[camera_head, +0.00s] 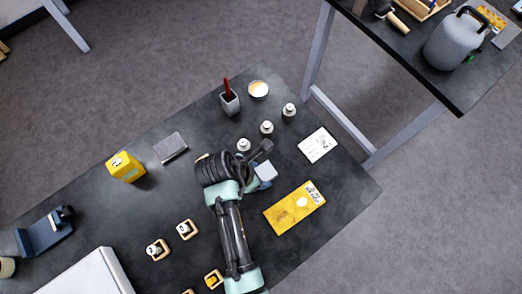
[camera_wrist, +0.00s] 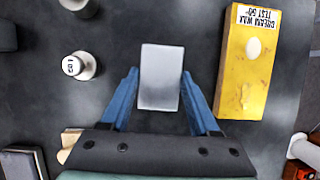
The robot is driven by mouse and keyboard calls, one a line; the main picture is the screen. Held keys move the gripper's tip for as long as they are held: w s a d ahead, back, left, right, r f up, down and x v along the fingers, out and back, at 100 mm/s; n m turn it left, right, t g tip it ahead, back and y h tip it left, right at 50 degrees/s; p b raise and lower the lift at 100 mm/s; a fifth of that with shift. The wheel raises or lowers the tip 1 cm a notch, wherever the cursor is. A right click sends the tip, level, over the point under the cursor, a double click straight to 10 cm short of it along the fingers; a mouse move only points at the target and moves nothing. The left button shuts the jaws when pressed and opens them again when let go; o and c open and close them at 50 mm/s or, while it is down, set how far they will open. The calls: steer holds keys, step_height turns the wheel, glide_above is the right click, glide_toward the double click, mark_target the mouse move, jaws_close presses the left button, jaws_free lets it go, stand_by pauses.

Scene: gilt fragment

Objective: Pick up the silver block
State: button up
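The silver block (camera_wrist: 160,78) is a plain pale grey rectangular piece, seen from above in the wrist view near the middle. My gripper (camera_wrist: 160,92) is open, with one blue finger on each side of the block's lower part. I cannot tell the height of the fingertips above the table. In the head view the block (camera_head: 266,170) shows beside the end of my arm, which partly hides it.
A yellow packet (camera_wrist: 248,65) lies close to the right. A small white-capped bottle (camera_wrist: 78,66) stands to the left. In the head view, several bottles, a white card (camera_head: 317,145), a cup with a red item (camera_head: 229,101) and a yellow box (camera_head: 125,167) are on the dark table.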

jaws_close()
